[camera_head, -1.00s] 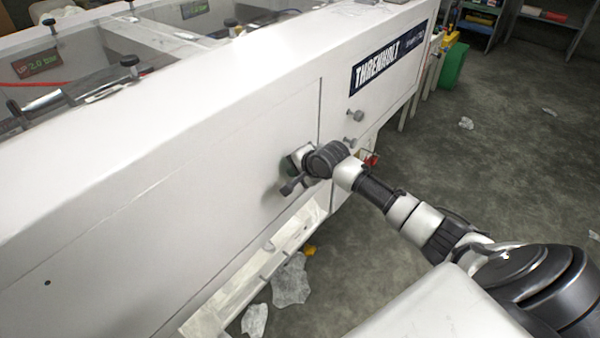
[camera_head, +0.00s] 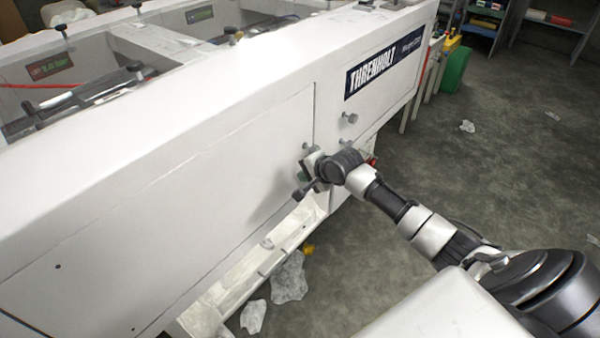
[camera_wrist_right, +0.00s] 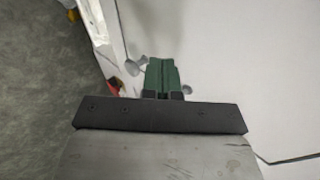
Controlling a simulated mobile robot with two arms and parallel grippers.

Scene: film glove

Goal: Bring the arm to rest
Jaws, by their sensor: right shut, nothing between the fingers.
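My right arm (camera_head: 412,222) reaches in from the lower right of the head view. Its gripper (camera_head: 303,176) is in front of the white side panel (camera_head: 200,185) of the machine, near the panel's right seam. In the right wrist view the green fingers (camera_wrist_right: 161,74) are together with nothing between them. A soft shadow lies on the panel left of the gripper; whether a gap remains between them I cannot tell. My left gripper does not show.
A green bin (camera_head: 455,70) stands farther back. The floor at right is mostly clear.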

